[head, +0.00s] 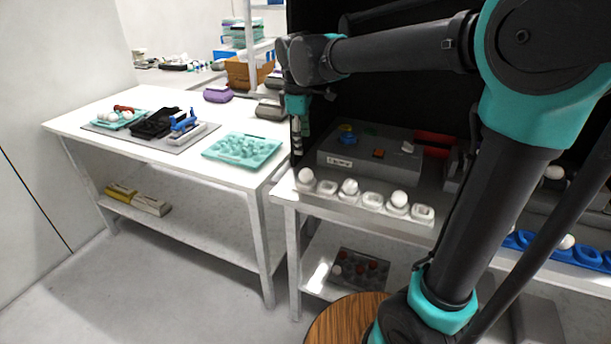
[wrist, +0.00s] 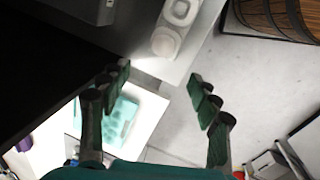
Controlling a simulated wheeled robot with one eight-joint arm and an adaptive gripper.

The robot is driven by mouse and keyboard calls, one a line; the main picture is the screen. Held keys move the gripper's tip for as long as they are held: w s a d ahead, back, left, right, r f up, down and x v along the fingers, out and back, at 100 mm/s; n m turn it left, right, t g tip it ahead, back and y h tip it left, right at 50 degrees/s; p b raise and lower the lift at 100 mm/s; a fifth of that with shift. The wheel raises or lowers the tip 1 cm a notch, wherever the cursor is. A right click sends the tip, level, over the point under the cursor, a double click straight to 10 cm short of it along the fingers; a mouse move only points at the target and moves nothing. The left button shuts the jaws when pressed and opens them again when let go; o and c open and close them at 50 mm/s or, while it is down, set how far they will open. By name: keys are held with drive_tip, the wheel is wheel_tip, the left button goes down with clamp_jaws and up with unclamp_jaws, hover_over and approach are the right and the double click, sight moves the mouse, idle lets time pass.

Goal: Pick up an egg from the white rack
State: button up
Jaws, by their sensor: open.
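The white rack (head: 412,212) stands along the front edge of the right-hand table in the head view. White eggs sit in some of its cups: a left egg (head: 306,176), a middle egg (head: 349,187) and a right egg (head: 399,198); the cups between them look empty. My gripper (head: 297,150) points down, just above and behind the rack's left end. In the wrist view, my gripper (wrist: 160,84) is open with nothing between its fingers. The rack's end egg (wrist: 165,43) shows beyond the fingertips, apart from them, with an empty cup (wrist: 182,10) above it in the picture.
A grey device (head: 365,158) stands behind the rack. The left table (head: 180,165) holds a teal egg tray (head: 242,150) and a grey mat (head: 200,136) with tools. A blue egg rack (head: 590,256) is at the right. A wooden barrel (wrist: 275,15) stands on the floor.

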hover_over(306, 170)
drive_tip(key=f, duration=0.7)
drive_tip(key=shift+s+a, duration=0.1)
drive_tip(key=shift+a, duration=0.3)
drive_tip(key=shift+w+d+f, duration=0.1)
drive_tip(key=shift+d+f, duration=0.1)
drive_tip(key=shift+f, duration=1.2)
drive_tip(key=shift+w+d+f, duration=0.1)
drive_tip(key=shift+d+f, duration=0.05)
drive_tip(key=shift+f, duration=1.25)
drive_tip(key=c, duration=0.8)
